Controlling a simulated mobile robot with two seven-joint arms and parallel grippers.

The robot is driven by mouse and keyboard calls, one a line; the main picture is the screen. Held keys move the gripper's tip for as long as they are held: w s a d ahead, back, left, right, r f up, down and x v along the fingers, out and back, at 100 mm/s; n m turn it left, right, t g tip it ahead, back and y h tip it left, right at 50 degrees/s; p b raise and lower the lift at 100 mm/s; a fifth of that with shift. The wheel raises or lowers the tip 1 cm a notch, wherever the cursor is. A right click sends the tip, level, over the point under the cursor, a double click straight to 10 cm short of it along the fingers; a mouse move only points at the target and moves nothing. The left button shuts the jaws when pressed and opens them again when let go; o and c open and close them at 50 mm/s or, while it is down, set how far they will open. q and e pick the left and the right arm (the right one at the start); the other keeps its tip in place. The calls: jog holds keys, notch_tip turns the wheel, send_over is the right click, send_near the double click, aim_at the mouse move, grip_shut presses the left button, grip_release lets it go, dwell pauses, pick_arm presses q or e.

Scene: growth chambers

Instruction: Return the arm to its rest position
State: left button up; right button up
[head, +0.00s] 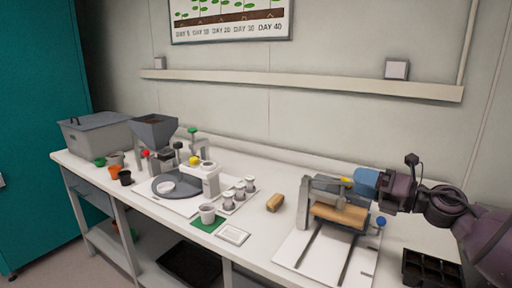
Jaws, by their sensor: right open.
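My right arm (440,204) reaches in from the right edge over the bench. It is dark purple-grey with a blue section near its end. My right gripper (347,183) is open, beside the upper part of a grey frame device (306,195) on a white board. Yellow shows at the gripper's tip. My left gripper is out of view.
A white cup (207,213) stands on a green mat. A hopper machine (155,133), turntable (172,188) and grey bin (98,132) are left. A black tray (430,268) sits below my arm.

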jog(key=s+d+f+m+t+h+p, duration=0.25)
jog(key=s+f+m+h, duration=0.35)
jog(key=m, duration=0.7)
jog(key=s+d+f+m+t+h+p, duration=0.1)
jog(key=s+f+m+t+h+p, duration=0.45)
jog(key=m, duration=0.85)
pick_arm(q)
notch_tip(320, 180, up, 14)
jog(key=p, duration=0.5)
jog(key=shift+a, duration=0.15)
pick_arm(e)
jog(key=s+f+m+g+h, duration=0.1)
jog(key=s+f+m+g, duration=0.2)
jog(key=s+f, duration=0.5)
jog(key=s+f+m+g+h, duration=0.2)
jog(key=s+f+m+g, duration=0.2)
jog(key=s, duration=1.1)
notch_tip(320, 180, down, 5)
jog(key=shift+r+m, duration=0.15)
jog(key=shift+m, duration=0.85)
jog(key=shift+a+h, duration=0.1)
jog(key=shift+h, duration=0.15)
jog(key=shift+c, duration=0.3)
